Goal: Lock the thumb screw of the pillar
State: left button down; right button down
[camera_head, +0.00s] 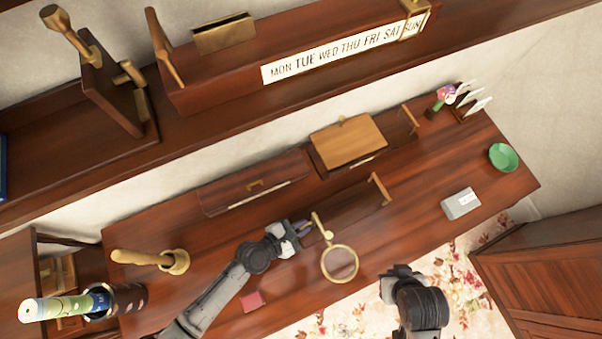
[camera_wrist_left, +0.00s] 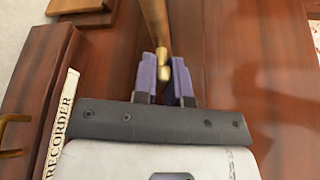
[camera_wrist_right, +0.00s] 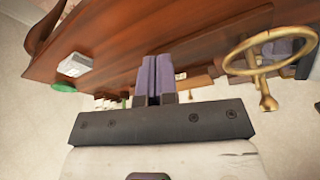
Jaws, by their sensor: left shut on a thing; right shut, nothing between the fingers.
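A brass ring piece (camera_head: 339,263) with a rod rising from it stands over the desk in the head view. My left gripper (camera_head: 299,228) is at the upper end of this rod. In the left wrist view its fingers (camera_wrist_left: 165,80) are closed around a brass rod tip (camera_wrist_left: 163,73). My right gripper (camera_head: 398,270) is shut and empty, to the right of the ring. In the right wrist view its fingers (camera_wrist_right: 155,78) are together, with a brass ring with spokes and a knob (camera_wrist_right: 268,101) apart to their right. I cannot tell which part is the thumb screw.
A brass stick with a ring end (camera_head: 150,258) lies at the desk's left. A red block (camera_head: 254,300), grey box (camera_head: 460,203) and green bowl (camera_head: 503,157) rest on the desk. Drawer boxes (camera_head: 255,184) line its back. A wooden cabinet (camera_head: 545,275) stands right.

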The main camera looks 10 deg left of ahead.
pick_arm(q)
jog(key=shift+s+f+m+t+y, duration=0.1)
jog(key=shift+m+t+y, duration=0.2)
jog(key=shift+m+t, duration=0.5)
jog(key=shift+f+m+t+b, duration=0.1)
jog(key=shift+m+t+b, duration=0.3)
jog(key=shift+m+b, duration=0.55)
jog(key=m+t+b, duration=0.1)
jog(key=m+t, duration=0.1)
jog(key=m, duration=0.2)
jog(key=shift+f+b, duration=0.1)
jog(key=shift+b, duration=0.3)
jog(key=shift+m+t+b, duration=0.7)
jog(key=shift+m+b, duration=0.3)
jog(key=shift+m, duration=0.65)
jog(key=shift+s, duration=0.1)
jog(key=c, duration=1.2)
grip_release()
jog(key=shift+o, duration=0.2)
